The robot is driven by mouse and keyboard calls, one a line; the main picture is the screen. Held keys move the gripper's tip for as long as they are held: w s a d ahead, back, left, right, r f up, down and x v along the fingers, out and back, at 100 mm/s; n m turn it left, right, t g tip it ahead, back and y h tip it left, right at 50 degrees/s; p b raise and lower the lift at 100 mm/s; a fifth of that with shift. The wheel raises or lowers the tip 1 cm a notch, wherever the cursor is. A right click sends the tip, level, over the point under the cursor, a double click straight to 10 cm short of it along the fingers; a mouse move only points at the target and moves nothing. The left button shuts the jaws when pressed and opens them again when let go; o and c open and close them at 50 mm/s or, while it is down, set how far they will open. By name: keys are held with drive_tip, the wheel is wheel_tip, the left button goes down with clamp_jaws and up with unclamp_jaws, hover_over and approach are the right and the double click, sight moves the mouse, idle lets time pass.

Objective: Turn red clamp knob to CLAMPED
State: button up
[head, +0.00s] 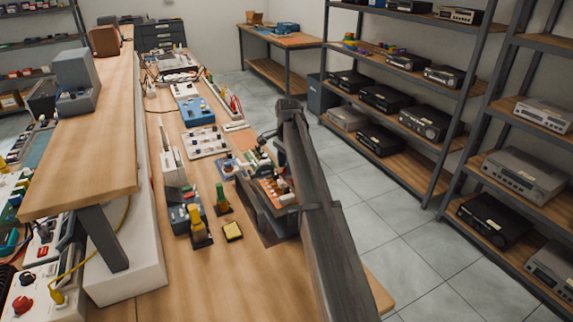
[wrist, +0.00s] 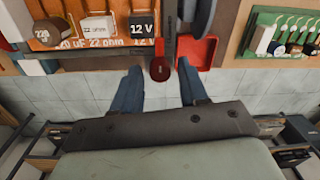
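A red round knob (wrist: 160,69) shows in the wrist view at the front edge of an orange panel (wrist: 90,32), below a narrow dark upright bar. My gripper (wrist: 158,73) is open, with its two blue fingers on either side of the knob in the picture. A gap shows on each side, and I see no contact. A second red piece (wrist: 208,55) lies just right of the knob, behind the right fingertip. No CLAMPED mark is readable. In the head view my dark arm reaches over the right edge of the workbench (head: 170,290), and the knob cannot be made out.
Blocks marked 12 V (wrist: 142,27) and 22 ohm stand on the orange panel. A green board (wrist: 290,35) is at the right. Shelves (head: 400,130) line the right wall.

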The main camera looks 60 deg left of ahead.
drive_tip(key=shift+o, duration=0.6)
wheel_tip(320, 180, up, 14)
drive_tip(key=shift+d, duration=0.3)
drive_tip(key=shift+w+f, duration=0.1)
drive_tip(key=shift+f, duration=0.05)
idle(0.3)
